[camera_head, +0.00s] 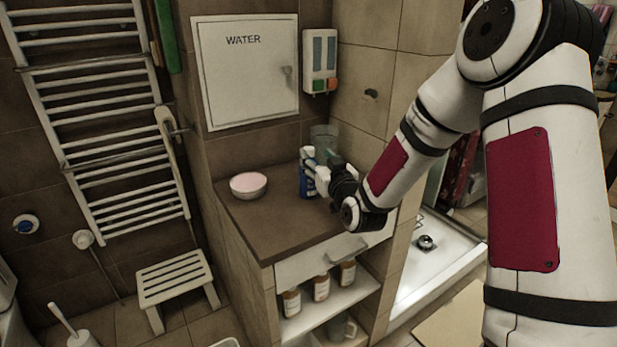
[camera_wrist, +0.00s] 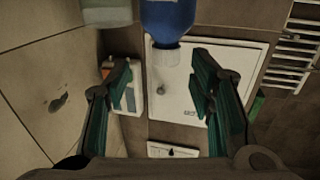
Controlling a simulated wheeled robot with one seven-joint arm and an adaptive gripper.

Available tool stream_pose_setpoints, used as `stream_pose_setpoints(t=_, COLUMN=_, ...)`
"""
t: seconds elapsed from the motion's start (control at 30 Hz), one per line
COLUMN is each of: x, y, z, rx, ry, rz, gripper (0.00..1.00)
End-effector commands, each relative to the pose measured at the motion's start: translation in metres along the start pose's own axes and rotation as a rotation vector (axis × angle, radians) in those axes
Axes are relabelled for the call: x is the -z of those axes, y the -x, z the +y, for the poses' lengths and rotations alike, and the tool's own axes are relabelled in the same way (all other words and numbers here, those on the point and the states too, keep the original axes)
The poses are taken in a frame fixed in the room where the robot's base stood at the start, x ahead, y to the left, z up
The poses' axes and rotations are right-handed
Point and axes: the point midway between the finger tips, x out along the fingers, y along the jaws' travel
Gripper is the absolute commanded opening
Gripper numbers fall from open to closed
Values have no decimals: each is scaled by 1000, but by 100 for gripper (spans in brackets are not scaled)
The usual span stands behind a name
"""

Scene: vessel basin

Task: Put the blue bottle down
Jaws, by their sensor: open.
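The blue bottle (camera_head: 304,183) with a white top stands upright on the brown counter (camera_head: 262,222), near its back right. In the wrist view the bottle (camera_wrist: 167,18) appears upside down at the top middle, its white cap (camera_wrist: 166,56) in the gap between the finger pads. My gripper (camera_head: 326,174) is at the bottle's right side in the head view. In the wrist view my gripper (camera_wrist: 162,66) has its two green-padded fingers spread, with space between each pad and the bottle. The lower bottle is out of the wrist view.
A pale pink bowl (camera_head: 248,185) sits to the left on the counter. A wall dispenser (camera_head: 320,60) and a white WATER panel (camera_head: 246,72) are above. The counter's front middle is free.

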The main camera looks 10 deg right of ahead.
Motion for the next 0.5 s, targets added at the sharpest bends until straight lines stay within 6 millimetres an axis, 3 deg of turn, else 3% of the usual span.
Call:
stream_pose_setpoints(t=0.17, x=0, y=-12, z=-2, rx=0, ry=-1, rz=0, gripper=49)
stream_pose_setpoints(t=0.5, x=1, y=-53, z=-6, rx=0, ry=-1, rz=0, gripper=49)
